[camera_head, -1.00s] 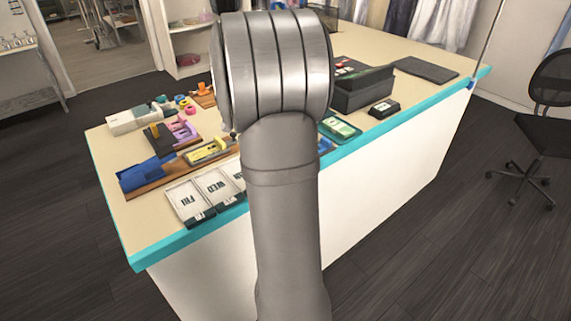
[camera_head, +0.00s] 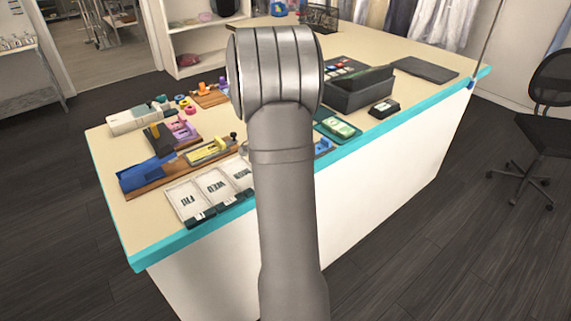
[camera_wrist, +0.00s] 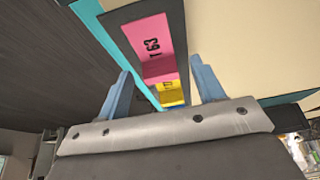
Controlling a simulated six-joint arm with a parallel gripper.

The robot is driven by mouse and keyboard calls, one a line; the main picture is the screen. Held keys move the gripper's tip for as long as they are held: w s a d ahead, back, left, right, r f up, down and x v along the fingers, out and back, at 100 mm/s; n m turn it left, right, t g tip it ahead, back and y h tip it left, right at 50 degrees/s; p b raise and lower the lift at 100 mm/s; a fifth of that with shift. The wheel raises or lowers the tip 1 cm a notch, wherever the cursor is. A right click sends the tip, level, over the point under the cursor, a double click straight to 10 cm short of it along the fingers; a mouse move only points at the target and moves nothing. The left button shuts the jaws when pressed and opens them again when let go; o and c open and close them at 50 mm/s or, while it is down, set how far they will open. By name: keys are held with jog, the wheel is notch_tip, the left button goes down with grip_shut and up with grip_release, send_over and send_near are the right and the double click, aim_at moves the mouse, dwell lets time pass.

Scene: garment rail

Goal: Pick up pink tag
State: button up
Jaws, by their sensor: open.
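A pink tag (camera_wrist: 148,38) with the dark number 163 shows in the wrist view, lying in a dark grey holder (camera_wrist: 178,18). My gripper (camera_wrist: 161,68) is open and empty, with one blue-grey finger on each side of the picture's middle. The pink tag is ahead of the fingertips, slightly left of the middle of the gap. A yellow tag (camera_wrist: 170,95) shows between the fingers, next to a lower pink face. In the head view my arm hides the gripper, and I cannot make out the pink tag.
The counter (camera_head: 125,215) has a teal edge. A black register-like box (camera_head: 358,92), a green item in a tray (camera_head: 338,127), white day cards (camera_head: 190,203), a blue block (camera_head: 147,173) and a yellow tool (camera_head: 211,151) stand around my arm.

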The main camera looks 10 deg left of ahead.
jog(key=c, duration=1.1)
jog(key=shift+o, duration=0.2)
jog(key=shift+r, duration=0.6)
jog(key=r, duration=0.2)
jog(key=d+r, duration=0.1)
jog(key=shift+s+d+r, duration=0.1)
jog(key=shift+s+r, duration=0.1)
jog(key=shift+r, duration=0.15)
jog(key=s+d+r, duration=0.4)
jog(key=d+r, duration=0.5)
jog(key=r, duration=0.2)
jog(key=shift+d, duration=0.3)
